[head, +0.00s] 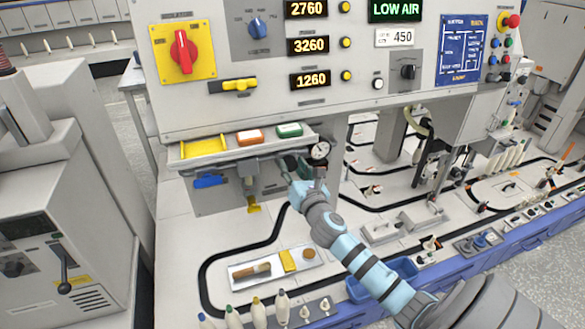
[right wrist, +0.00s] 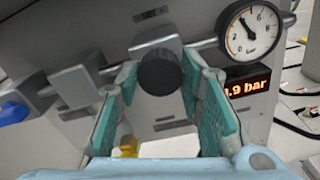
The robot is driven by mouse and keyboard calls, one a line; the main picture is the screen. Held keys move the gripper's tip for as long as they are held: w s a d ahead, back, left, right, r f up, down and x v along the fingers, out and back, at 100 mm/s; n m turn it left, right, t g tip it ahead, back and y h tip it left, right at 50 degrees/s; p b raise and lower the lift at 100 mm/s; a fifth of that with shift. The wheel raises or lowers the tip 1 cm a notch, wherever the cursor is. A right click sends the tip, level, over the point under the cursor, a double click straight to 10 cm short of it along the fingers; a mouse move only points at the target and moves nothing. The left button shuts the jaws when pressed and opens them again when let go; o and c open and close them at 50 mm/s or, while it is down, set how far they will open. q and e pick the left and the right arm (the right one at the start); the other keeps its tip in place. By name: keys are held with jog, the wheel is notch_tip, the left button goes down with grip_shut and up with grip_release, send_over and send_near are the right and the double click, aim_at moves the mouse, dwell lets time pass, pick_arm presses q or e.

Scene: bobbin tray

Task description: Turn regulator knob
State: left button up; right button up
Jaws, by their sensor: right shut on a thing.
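The regulator knob (right wrist: 160,70) is a dark, ribbed cylinder between the teal finger pads in the right wrist view. My right gripper (right wrist: 160,88) is shut on it, with one finger on each side. In the head view my right gripper (head: 297,172) is below the front panel and largely hides the knob. A round pressure gauge (right wrist: 251,29) with a white dial is right of the knob; it also shows in the head view (head: 320,150). An orange readout (right wrist: 248,87) under it ends in ".9 bar"; its first digit is partly covered. My left gripper is out of view.
Above stands a control panel with a red rotary switch (head: 183,52) and a green "LOW AIR" display (head: 395,10). A yellow tray (head: 204,147) and a blue valve handle (head: 209,181) are left of the gripper. A shallow tray (head: 272,268) lies on the table below.

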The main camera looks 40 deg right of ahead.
jog(key=m, duration=1.1)
jog(key=shift+f+m+b, duration=0.15)
jog(key=shift+m+b, duration=0.15)
jog(key=shift+b, duration=0.1)
jog(key=m+b, duration=0.1)
jog(key=m, duration=0.5)
jog(key=m+b, duration=0.2)
jog(key=m, duration=0.4)
jog(key=shift+f, duration=0.1)
jog(key=shift+m, duration=0.3)
jog(key=o, duration=1.2)
jog(key=shift+c, duration=0.2)
